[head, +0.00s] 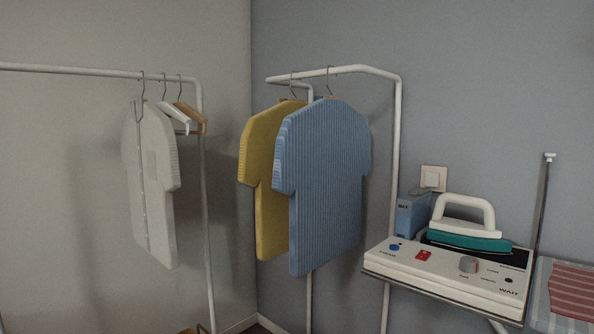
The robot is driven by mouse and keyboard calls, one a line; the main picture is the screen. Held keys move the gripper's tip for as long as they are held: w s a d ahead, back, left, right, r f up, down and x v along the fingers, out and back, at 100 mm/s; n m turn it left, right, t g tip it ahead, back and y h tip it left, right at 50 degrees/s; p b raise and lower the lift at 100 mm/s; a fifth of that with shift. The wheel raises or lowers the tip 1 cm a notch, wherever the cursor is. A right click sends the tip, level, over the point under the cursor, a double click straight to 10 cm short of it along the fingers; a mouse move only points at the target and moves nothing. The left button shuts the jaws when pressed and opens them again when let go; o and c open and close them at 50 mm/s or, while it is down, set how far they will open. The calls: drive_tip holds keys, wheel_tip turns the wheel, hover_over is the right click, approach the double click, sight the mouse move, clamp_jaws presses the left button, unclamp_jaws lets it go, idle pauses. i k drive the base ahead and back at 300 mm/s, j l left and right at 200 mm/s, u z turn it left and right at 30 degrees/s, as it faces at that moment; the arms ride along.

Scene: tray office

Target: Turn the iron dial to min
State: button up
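The iron (463,235) has a teal body and a cream handle. It rests on the dark plate at the back of a white iron station (445,278). The dial (468,264) is a small grey round knob with a reddish mark, on the station's front panel at right of centre. Small labels surround it, but they are too small to read, so I cannot tell its setting. My gripper is not in view.
A red switch (423,254) and a blue button (394,247) sit left of the dial. A blue box (411,215) stands behind the station. Clothes racks with a blue shirt (325,185) stand left. A striped red cloth (572,290) lies right.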

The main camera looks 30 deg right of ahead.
sight(468, 265)
drive_tip(key=z, duration=1.55)
